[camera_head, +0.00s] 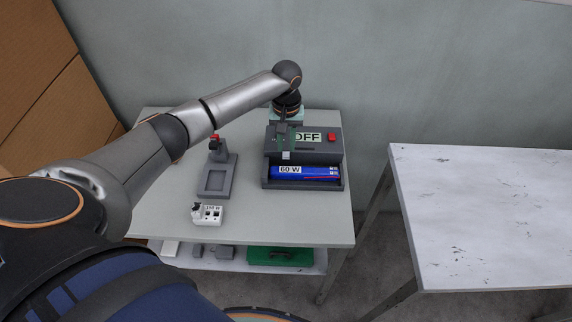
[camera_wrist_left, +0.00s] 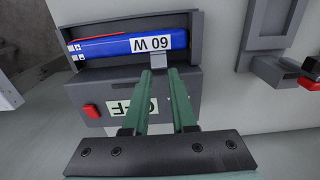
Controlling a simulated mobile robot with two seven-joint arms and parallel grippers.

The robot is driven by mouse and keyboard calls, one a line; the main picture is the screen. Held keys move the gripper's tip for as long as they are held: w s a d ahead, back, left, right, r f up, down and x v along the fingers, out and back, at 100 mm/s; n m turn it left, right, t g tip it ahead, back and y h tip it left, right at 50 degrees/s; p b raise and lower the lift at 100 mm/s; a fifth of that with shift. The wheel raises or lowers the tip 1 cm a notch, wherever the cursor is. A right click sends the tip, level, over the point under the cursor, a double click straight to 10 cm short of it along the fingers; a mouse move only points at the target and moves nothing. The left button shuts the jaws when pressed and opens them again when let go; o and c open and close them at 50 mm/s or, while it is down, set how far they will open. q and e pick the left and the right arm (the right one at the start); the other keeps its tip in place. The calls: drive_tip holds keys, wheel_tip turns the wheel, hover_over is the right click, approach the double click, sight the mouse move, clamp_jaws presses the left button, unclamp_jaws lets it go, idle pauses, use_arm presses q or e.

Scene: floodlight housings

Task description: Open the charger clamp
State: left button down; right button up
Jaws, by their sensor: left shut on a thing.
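The charger (camera_head: 317,156) is a dark grey box on the table, with an "OFF" label and a red button (camera_head: 332,137) on its top. A blue battery (camera_head: 318,173) marked "60 W" lies in its front slot; it also shows in the left wrist view (camera_wrist_left: 110,47). The charger clamp (camera_wrist_left: 158,58) is a small light grey piece at the slot's edge, beside the battery label. My left gripper (camera_wrist_left: 160,70), with green fingers, is shut on the clamp, which partly hides between the fingertips. In the head view my left gripper (camera_head: 286,148) reaches over the charger from behind. My right gripper is not in view.
A grey fixture (camera_head: 217,183) with a red-topped part stands left of the charger. A small white block (camera_head: 208,214) sits in front of it. The lower shelf (camera_head: 225,263) holds several parts and a green item (camera_head: 280,256). A bare white table (camera_head: 480,215) stands at the right.

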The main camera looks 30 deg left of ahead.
use_arm(q)
drive_tip(key=shift+w+a, duration=0.3)
drive_tip(key=shift+a, duration=0.05)
drive_tip(key=shift+w+a, duration=0.3)
drive_tip(key=shift+w, duration=0.45)
idle(0.6)
drive_tip(key=c, duration=1.6)
unclamp_jaws()
drive_tip(key=c, duration=1)
unclamp_jaws()
